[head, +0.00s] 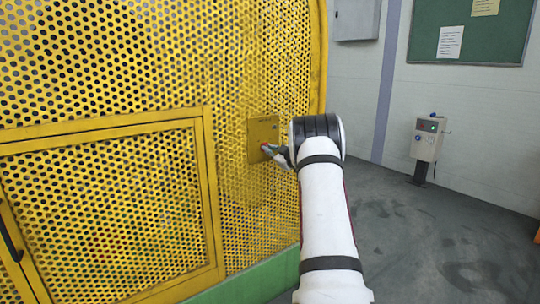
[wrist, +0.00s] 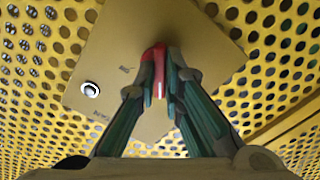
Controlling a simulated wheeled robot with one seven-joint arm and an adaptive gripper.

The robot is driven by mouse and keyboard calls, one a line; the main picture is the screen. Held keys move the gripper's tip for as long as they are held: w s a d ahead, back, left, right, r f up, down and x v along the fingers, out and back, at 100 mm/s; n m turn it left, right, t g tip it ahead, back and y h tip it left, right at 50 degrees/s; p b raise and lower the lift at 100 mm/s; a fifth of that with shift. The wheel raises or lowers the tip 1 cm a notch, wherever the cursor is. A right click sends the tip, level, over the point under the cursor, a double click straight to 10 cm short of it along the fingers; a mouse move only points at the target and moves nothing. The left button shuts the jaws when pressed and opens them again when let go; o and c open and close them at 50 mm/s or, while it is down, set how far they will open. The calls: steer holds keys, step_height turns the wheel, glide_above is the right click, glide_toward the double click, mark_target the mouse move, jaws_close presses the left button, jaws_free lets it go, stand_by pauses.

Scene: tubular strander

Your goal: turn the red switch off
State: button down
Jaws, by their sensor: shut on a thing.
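The red switch (head: 265,147) sits on a yellow square plate (head: 263,130) fixed to the perforated yellow guard. In the wrist view the red switch (wrist: 159,72) shows between my gripper's fingertips, with a pale line along it. My gripper (head: 276,151) is at the plate, and in the wrist view its fingers (wrist: 160,85) are closed around the switch from both sides. The fingers hide part of the switch and some lettering on the plate (wrist: 112,45). I cannot read the lettering fully.
A round white-rimmed fitting (wrist: 90,89) is on the same plate. The perforated yellow guard (head: 80,60) has a framed door (head: 110,215) at left. A grey control box (head: 428,140) on a post stands at right. The grey floor (head: 420,240) is open there.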

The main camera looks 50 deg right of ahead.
steer(key=shift+n+b, duration=0.5)
steer(key=shift+n, duration=0.3)
steer(key=c, duration=1.7)
jaws_free()
steer(key=shift+s, duration=0.1)
steer(key=v, duration=1.1)
steer(key=shift+s, duration=0.35)
